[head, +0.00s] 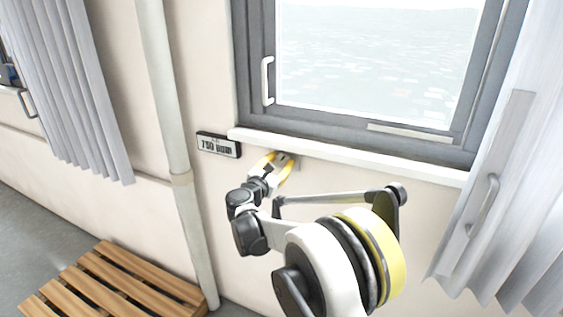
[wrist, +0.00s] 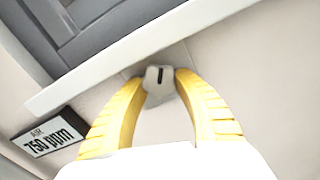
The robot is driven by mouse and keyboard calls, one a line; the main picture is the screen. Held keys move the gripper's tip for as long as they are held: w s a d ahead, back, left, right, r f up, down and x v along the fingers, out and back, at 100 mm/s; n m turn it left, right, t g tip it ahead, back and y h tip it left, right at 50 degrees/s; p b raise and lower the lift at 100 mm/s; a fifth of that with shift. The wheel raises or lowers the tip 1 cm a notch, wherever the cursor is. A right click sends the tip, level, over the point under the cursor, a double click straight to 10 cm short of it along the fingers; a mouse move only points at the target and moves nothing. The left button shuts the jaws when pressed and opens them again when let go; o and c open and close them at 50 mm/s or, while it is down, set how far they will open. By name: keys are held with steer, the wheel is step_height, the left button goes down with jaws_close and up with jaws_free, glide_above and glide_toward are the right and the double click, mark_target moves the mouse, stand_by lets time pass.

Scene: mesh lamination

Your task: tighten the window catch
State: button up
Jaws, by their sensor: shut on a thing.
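The window catch (wrist: 158,88) looks like a small pale grey piece with a dark slot, on the wall just under the white sill. My gripper (wrist: 159,76) has its two yellow fingers on either side of it, shut on it. In the head view my gripper (head: 283,158) is at the wall right below the sill, and the catch is mostly hidden between the fingers. The grey-framed window (head: 253,62) is above, with a white handle (head: 267,81) on its left side.
The white sill (head: 340,154) juts out close above the fingers. An air display (head: 219,145) reading 750 ppm is on the wall to the left. A vertical pipe (head: 167,95) and a slatted wooden bench (head: 112,282) stand further left. A grey curtain (head: 510,220) hangs at right.

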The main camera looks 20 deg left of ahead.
steer(key=m, duration=0.3)
steer(key=shift+a+m, duration=0.1)
steer(key=shift+m, duration=0.3)
steer(key=o, duration=1.2)
steer(key=shift+w, duration=0.1)
steer(key=shift+c, duration=0.2)
